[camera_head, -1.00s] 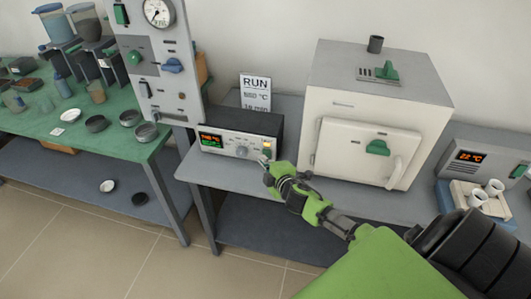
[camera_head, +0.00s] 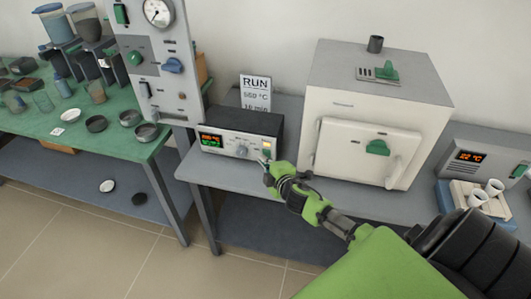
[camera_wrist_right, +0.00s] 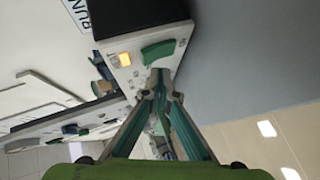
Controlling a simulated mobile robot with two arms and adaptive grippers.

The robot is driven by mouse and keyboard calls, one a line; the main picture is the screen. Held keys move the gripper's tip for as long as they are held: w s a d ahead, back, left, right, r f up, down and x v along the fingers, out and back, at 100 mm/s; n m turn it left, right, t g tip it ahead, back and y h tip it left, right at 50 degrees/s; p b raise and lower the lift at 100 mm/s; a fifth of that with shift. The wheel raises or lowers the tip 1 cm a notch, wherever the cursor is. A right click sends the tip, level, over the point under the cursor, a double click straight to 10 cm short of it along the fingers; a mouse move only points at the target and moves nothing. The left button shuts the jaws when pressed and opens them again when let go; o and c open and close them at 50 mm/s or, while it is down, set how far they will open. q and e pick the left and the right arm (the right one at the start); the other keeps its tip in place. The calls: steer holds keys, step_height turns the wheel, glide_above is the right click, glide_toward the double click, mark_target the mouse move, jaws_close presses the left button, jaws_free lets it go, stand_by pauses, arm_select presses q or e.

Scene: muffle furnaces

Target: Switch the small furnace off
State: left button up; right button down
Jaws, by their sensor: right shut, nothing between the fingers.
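The small furnace (camera_head: 335,115) is a pale box with a closed front door, a green knob on the door and a green lever on top. A dark control box (camera_head: 243,121) stands to its left, with a lit display (camera_head: 211,140) and a round dial (camera_head: 242,151). In the right wrist view, its panel has a lit amber lamp (camera_wrist_right: 125,59) and a green rocker switch (camera_wrist_right: 158,52). My right gripper (camera_head: 265,163) is shut and empty, its tips at the panel's right end. The wrist view shows the tips (camera_wrist_right: 160,72) at the switch; contact is unclear.
A sign reading RUN (camera_head: 256,90) stands behind the control box. A tall panel with a gauge (camera_head: 158,13) stands to the left. The grey bench (camera_head: 220,178) has little free room in front.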

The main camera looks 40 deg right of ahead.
stand_by(0.3)
steer(key=shift+w+d, duration=0.25)
steer(key=shift+d, duration=0.1)
steer(key=shift+w+d+r, duration=0.15)
steer(key=shift+w+d, duration=0.05)
stand_by(0.6)
stand_by(0.4)
steer(key=shift+s+a, duration=0.5)
steer(key=shift+a, duration=0.1)
steer(key=shift+s+a+f+p, duration=0.15)
steer(key=shift+s+a+f, duration=0.05)
steer(key=shift+s+a, duration=0.7)
steer(key=shift+s+a+f+p, duration=0.2)
steer(key=shift+s+a, duration=0.5)
steer(key=shift+a, duration=0.25)
